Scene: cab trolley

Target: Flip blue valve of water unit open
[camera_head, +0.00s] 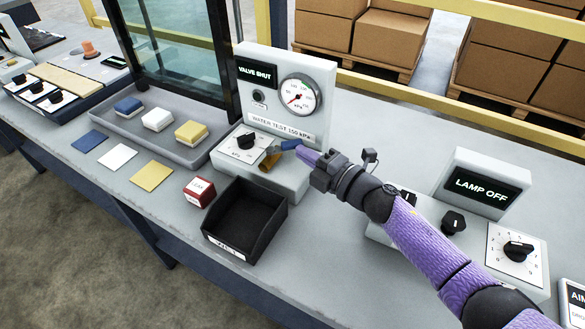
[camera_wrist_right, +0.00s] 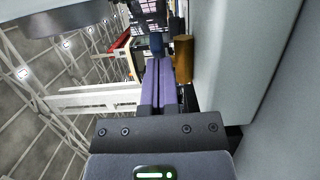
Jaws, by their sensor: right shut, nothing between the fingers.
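The water unit (camera_head: 318,74) stands at the back middle of the bench. Its display (camera_head: 257,72) reads VALVE SHUT, and its round gauge (camera_head: 300,96) has a red needle. The small blue valve handle (camera_head: 291,144) sits by the brass valve body (camera_head: 269,161) on the unit's base. In the right wrist view the brass body (camera_wrist_right: 183,58) is just right of the fingertips and the blue handle (camera_wrist_right: 156,42) just beyond them. My right gripper (camera_head: 299,150) is shut and empty, its purple fingers at the handle; whether they touch is unclear. My left gripper is out of view.
A black bin (camera_head: 245,247) and a red-and-white box (camera_head: 199,190) stand in front of the unit. A grey tray (camera_head: 190,157) with coloured blocks is at left. The lamp unit (camera_head: 482,187) stands at right, near my right arm. The front bench edge is clear.

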